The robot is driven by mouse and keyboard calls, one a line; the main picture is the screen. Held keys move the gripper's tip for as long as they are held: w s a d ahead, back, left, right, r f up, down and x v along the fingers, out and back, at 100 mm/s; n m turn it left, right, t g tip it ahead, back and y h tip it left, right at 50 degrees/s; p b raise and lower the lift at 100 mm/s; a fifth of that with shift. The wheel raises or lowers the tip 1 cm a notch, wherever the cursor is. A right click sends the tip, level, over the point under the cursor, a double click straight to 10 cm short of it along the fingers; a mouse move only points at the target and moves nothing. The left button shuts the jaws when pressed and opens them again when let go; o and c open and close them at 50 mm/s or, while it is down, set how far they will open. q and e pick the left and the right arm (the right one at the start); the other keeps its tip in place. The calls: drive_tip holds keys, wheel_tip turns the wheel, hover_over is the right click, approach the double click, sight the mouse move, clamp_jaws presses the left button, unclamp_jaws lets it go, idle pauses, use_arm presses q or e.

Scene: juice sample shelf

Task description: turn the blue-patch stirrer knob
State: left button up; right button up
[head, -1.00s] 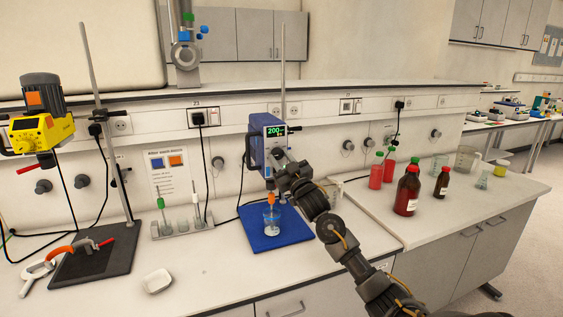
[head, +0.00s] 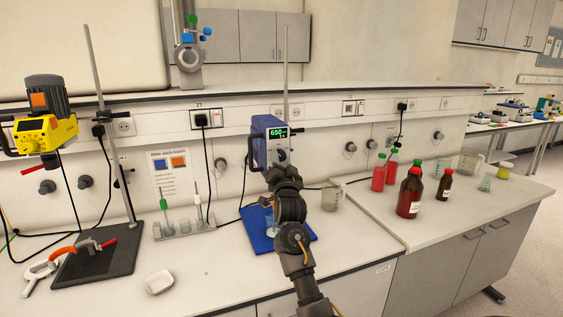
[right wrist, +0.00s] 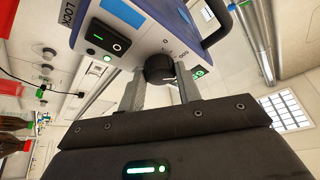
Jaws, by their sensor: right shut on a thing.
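The blue stirrer (head: 260,145) hangs on its stand above a blue mat (head: 258,243); its green display (head: 277,132) reads about 650. Its dark round knob (right wrist: 160,68) sits between the two fingers of my right gripper (right wrist: 160,88) in the right wrist view. The right gripper (head: 282,163) is shut on the knob, at the stirrer's front face below the display. My arm hides much of the beaker (head: 270,222) beneath the stirrer. My left gripper is out of view.
A yellow stirrer (head: 45,133) with an orange patch stands at the left. A stirring-rod rack (head: 185,230), a white dish (head: 159,282) and a glass beaker (head: 332,195) are on the bench. Brown bottles (head: 410,192) stand at the right. The bench front between dish and mat is clear.

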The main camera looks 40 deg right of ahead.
drive_tip(key=shift+a+m+g+h, duration=0.1)
drive_tip(key=shift+m+g+h, duration=0.35)
drive_tip(key=shift+m, duration=0.75)
drive_tip(key=shift+r, duration=0.1)
drive_tip(key=o, duration=1)
drive_tip(key=shift+c, duration=0.2)
drive_tip(key=b+v, duration=0.3)
drive_tip(key=v, duration=0.7)
drive_tip(key=shift+s+a+b, duration=0.3)
drive_tip(key=shift+b, duration=0.05)
